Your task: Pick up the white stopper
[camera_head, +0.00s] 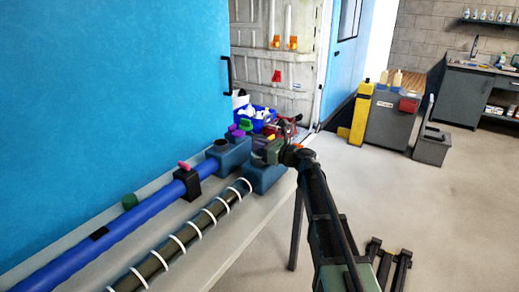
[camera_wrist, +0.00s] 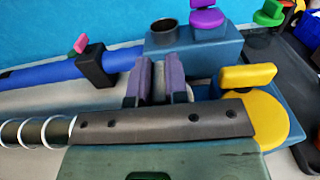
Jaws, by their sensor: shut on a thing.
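My gripper (camera_wrist: 156,76) reaches over the blue block in the wrist view, its two purple-padded fingers close together. Between the pads is a pale grey-white piece (camera_wrist: 158,80), which looks like the white stopper; the pads and the dark bar of my gripper hide most of it. I cannot tell whether it is seated or clear of the block. In the head view my gripper (camera_head: 268,152) is small, over the far end of the bench, and the stopper cannot be made out.
A blue block (camera_wrist: 222,52) carries a purple stopper (camera_wrist: 206,18) and a dark round opening (camera_wrist: 163,30). A yellow stopper (camera_wrist: 268,110) is close right of my fingers. A pink stopper (camera_wrist: 80,44) stands by the blue pipe (camera_wrist: 40,75). A green stopper (camera_wrist: 268,14) is at upper right.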

